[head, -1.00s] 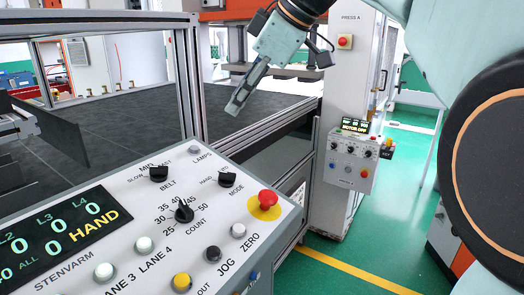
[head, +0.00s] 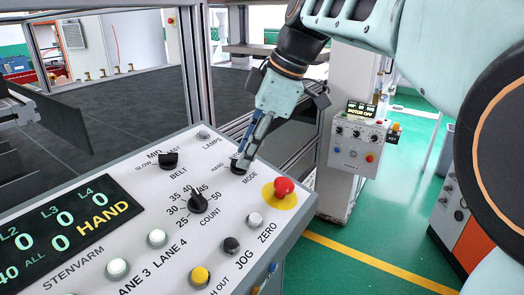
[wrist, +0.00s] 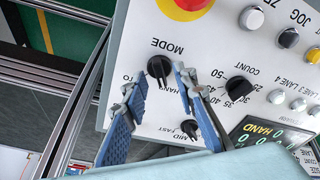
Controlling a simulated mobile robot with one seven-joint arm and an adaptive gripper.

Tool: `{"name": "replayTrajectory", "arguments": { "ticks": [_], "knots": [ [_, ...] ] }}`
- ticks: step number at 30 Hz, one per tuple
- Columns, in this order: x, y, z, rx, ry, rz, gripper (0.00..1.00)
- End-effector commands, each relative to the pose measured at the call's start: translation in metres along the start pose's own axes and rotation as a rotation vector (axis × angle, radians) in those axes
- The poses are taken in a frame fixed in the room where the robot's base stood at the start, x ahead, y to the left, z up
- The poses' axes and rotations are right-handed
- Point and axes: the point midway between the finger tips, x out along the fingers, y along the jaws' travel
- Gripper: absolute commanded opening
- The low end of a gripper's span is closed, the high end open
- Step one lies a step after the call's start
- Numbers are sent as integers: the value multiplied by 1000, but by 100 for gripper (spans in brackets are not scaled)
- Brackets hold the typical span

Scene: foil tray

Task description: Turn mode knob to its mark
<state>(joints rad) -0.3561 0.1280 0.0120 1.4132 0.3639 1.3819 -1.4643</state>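The mode knob (head: 238,168) is a small black knob on the sloped white control panel (head: 140,190), above the word MODE. In the wrist view the mode knob (wrist: 159,67) shows upside down, with HAND beside it and a label ending in TO partly hidden by a finger. My gripper (head: 245,158) points down at the knob and partly covers it in the head view. In the wrist view my gripper (wrist: 158,80) is open, its blue-grey fingers to either side of the knob with gaps. I cannot tell how deep the tips are around it.
The count knob (head: 198,202) and belt knob (head: 168,160) stand to the left. A red emergency button (head: 284,187) on a yellow base is close by on the right. The panel's display (head: 68,230) reads HAND. A metal frame post (head: 196,70) rises behind the panel.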

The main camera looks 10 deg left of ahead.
Motion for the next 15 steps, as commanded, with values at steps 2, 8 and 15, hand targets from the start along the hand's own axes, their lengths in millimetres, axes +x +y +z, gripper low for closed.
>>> {"name": "replayTrajectory", "arguments": {
  "ticks": [2, 8, 15],
  "knots": [
    [9, 0, 0, 0, 0, -2, 26],
    [18, 0, 0, 0, 0, 1, 26],
    [18, 0, 0, 0, 0, 1, 24]
  ]
}}
